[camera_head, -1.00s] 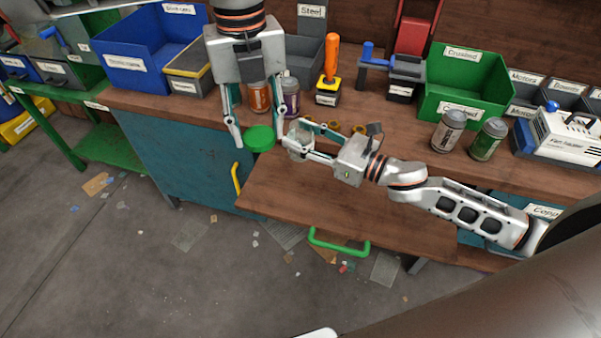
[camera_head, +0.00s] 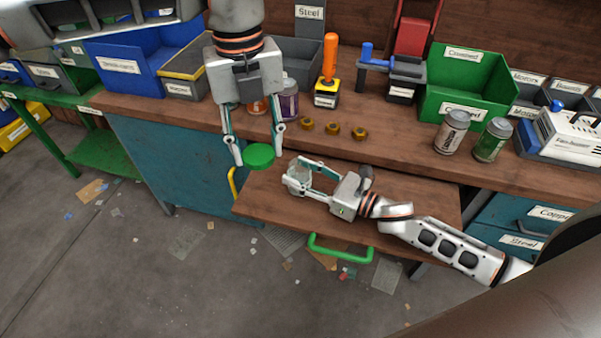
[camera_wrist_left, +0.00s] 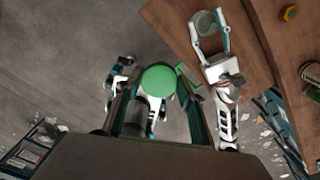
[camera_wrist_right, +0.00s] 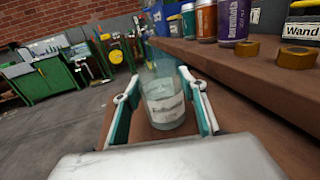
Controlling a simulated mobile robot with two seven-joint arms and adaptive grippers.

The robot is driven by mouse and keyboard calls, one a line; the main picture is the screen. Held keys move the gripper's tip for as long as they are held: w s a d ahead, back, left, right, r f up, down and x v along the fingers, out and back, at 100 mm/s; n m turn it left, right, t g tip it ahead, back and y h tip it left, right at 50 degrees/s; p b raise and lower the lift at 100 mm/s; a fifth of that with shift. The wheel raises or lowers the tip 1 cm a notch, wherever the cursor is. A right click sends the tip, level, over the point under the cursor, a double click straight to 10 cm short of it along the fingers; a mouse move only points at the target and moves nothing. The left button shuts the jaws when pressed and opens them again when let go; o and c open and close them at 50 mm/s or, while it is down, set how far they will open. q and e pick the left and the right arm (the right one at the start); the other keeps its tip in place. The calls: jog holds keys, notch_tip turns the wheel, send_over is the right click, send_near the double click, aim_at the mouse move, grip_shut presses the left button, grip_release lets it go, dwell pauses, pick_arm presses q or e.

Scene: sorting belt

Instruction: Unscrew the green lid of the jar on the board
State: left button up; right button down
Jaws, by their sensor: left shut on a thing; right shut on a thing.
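My left gripper (camera_head: 258,152) is shut on the green lid (camera_head: 258,157), which it holds in the air over the left end of the pull-out board (camera_head: 400,190). The lid also shows in the left wrist view (camera_wrist_left: 158,80). The clear glass jar (camera_head: 298,180) is open-topped and apart from the lid, to its right and nearer the front. My right gripper (camera_head: 302,178) is shut around the jar's sides. In the right wrist view the jar (camera_wrist_right: 165,103) is upright between the fingers, with a white label. I cannot tell whether its base touches the board.
Several brass nuts (camera_head: 332,128) lie on the bench behind the board. A purple can (camera_head: 288,100), an orange-handled screwdriver in a stand (camera_head: 328,70), a green bin (camera_head: 465,90) and two cans (camera_head: 452,132) stand behind.

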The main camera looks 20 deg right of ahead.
jog(key=shift+f, duration=0.1)
jog(key=c, duration=1.5)
grip_release()
jog(key=o, duration=0.3)
